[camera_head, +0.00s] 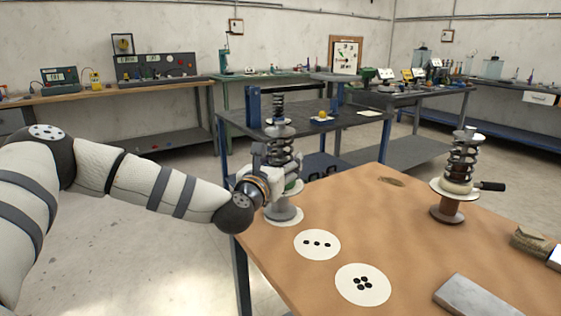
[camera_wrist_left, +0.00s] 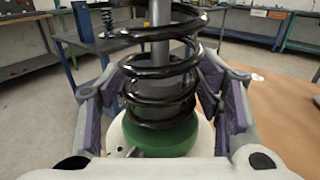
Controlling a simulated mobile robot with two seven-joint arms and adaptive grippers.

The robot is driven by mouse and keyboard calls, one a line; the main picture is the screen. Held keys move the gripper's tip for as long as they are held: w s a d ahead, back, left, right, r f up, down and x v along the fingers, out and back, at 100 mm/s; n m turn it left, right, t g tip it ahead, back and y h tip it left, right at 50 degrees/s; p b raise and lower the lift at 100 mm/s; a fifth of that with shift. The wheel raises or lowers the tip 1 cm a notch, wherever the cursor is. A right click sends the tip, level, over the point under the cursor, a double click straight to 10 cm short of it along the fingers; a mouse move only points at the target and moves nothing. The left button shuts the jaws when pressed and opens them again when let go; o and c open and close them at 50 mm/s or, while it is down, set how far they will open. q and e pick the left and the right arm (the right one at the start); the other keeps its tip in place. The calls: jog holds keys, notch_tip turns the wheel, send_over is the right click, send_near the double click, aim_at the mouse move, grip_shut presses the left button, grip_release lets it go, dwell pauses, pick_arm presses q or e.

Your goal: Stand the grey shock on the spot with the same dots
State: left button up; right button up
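The grey shock (camera_head: 283,211) stands upright at the table's back-left corner, with a dark spring, a green seat and a grey foot. A white disc (camera_head: 297,215) shows under its foot; any dots there are hidden. My left gripper (camera_head: 281,160) is at its spring. In the left wrist view the two fingers (camera_wrist_left: 165,85) lie against both sides of the black coils, above the green seat (camera_wrist_left: 160,137). A white spot with a row of dots (camera_head: 317,254) and one with a cluster of dots (camera_head: 363,297) lie nearer. My right gripper is out of view.
Another shock (camera_head: 461,170) with a brown foot and a black handle stands on the right of the wooden table (camera_head: 400,235). A grey metal block (camera_head: 481,299) and a brush (camera_head: 532,243) lie at the front right. The table's middle is clear.

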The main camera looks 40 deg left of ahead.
pick_arm(q)
jog(key=shift+s+d+r, duration=0.1)
jog(key=shift+s+r, duration=0.15)
jog(key=shift+r, duration=0.05)
jog(key=v, duration=1.1)
jog(key=shift+s+p, duration=0.3)
jog(key=shift+p, duration=0.15)
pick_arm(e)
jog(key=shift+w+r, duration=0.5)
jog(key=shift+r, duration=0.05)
pick_arm(q)
jog(key=shift+d+f, duration=0.1)
jog(key=shift+f, duration=0.1)
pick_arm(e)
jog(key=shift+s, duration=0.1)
